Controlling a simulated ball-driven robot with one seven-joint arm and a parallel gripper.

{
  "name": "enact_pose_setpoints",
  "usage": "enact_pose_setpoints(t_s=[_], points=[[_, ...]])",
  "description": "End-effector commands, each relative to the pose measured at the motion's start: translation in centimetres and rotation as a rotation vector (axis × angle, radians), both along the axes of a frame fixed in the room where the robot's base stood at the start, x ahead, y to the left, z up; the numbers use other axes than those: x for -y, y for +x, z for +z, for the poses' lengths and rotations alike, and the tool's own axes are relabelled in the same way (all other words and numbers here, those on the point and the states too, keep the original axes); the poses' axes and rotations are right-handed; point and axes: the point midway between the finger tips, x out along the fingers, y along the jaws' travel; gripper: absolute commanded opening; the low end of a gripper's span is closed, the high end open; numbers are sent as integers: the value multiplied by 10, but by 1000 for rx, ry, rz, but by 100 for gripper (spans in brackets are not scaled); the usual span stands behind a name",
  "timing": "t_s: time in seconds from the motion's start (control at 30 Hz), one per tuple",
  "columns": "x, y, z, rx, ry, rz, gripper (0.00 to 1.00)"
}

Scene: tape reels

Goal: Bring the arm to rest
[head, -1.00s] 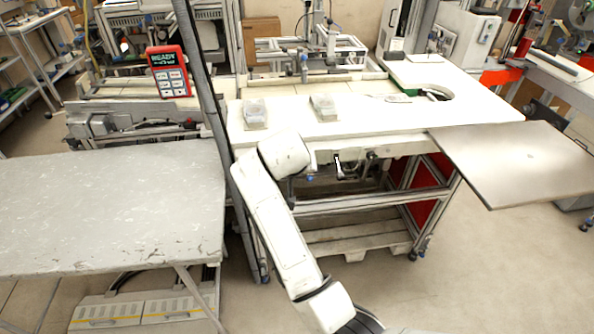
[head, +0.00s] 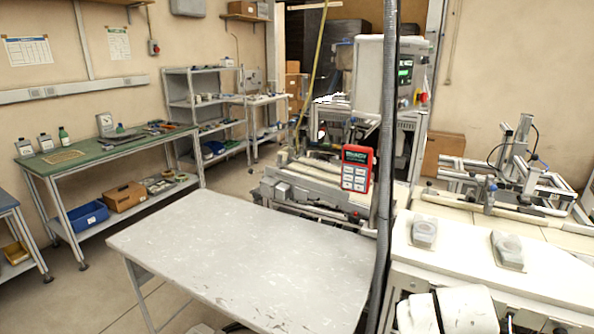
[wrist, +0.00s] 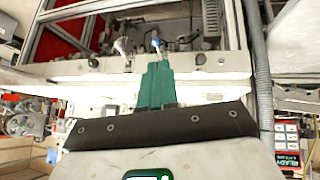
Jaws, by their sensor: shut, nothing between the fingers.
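My gripper (wrist: 155,85) shows in the wrist view as two dark green fingers pressed together, with nothing between them. It is in front of the pale front edge (wrist: 75,68) of the white workbench, and I cannot tell the exact gap. The wrist picture is upside down, with the bench's underside at the top. In the head view only white links of my arm show at the bottom right, by the white workbench (head: 450,262); my gripper is out of that view.
A scuffed grey table (head: 245,260) stands in front, bare on top. A red READY panel (head: 357,168) and a dark vertical pole (head: 386,130) stand behind and beside it. Two small clear-topped blocks (head: 424,232) (head: 508,250) lie on the white bench. A green-topped bench (head: 100,150) is at left.

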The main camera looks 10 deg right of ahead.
Motion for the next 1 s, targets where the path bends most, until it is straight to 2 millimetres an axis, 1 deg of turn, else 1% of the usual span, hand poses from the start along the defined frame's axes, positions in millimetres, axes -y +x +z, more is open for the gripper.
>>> enact_pose_setpoints(t_s=[0.03, 0.07, 0.1, 0.17, 0.2, 0.27, 0.3, 0.37, 0.4, 0.43, 0.5, 0.6, 0.7, 0.8, 0.9, 1.0], points=[[-1, -17, -16, -31, 6, 22, 0], [-2, -27, -25, -51, 11, 39, 0], [-4, -43, -38, -78, 20, 65, 0], [-10, -68, -58, -123, 39, 113, 0], [-15, -85, -70, -152, 53, 144, 0], [-22, -112, -87, -196, 77, 192, 0], [-28, -130, -97, -225, 96, 226, 0], [-38, -158, -111, -268, 127, 277, 0], [-45, -177, -119, -296, 150, 311, 0], [-51, -192, -125, -316, 167, 336, 0], [-64, -223, -135, -359, 209, 392, 0], [-83, -262, -145, -407, 265, 462, 0], [-97, -289, -149, -440, 312, 513, 0], [-106, -304, -150, -456, 337, 544, 0], [-109, -310, -150, -463, 348, 555, 0], [-109, -310, -150, -463, 349, 555, 0]])
